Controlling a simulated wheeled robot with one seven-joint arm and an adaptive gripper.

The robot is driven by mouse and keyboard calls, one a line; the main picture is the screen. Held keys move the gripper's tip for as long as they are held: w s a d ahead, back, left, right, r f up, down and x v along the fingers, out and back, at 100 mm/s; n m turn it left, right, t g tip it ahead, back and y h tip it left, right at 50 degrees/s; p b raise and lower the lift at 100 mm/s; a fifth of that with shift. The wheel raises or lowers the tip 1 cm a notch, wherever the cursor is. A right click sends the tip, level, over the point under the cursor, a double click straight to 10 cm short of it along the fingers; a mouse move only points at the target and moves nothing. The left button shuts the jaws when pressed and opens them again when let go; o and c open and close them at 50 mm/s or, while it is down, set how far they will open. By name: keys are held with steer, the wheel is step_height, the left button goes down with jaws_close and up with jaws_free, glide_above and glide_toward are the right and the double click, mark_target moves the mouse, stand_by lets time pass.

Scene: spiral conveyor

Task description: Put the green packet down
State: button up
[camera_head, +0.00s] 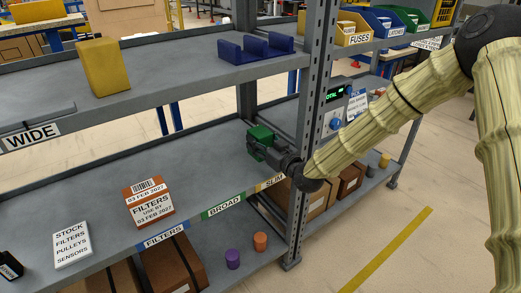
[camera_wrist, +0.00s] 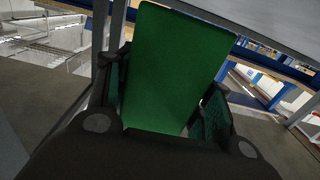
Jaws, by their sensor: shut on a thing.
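The green packet (camera_head: 259,133) is held in my gripper (camera_head: 262,146), over the right end of the middle grey shelf (camera_head: 110,195), close to the rack's upright post. In the wrist view the green packet (camera_wrist: 175,68) fills the middle, tilted, between the two fingers of my gripper (camera_wrist: 160,100). The gripper is shut on it. Its underside is hidden, so I cannot tell whether it touches the shelf. The shelf edge carries a blue FILTERS label (camera_head: 165,236), a green BROAD label (camera_head: 223,206) and a yellow SLIM label (camera_head: 272,182).
An orange-brown filters box (camera_head: 148,203) and a white card (camera_head: 71,244) stand left on the middle shelf. A yellow block (camera_head: 103,68) and a blue holder (camera_head: 255,49) are on the shelf above. The perforated post (camera_head: 310,120) stands right beside my gripper. The shelf behind BROAD is clear.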

steer(key=shift+f, duration=1.75)
steer(key=shift+f, duration=0.2)
steer(key=o, duration=1.1)
steer(key=shift+o, duration=0.2)
steer(key=shift+r, duration=0.1)
steer(key=shift+r, duration=0.2)
steer(key=v, duration=1.2)
steer(key=shift+f, duration=0.15)
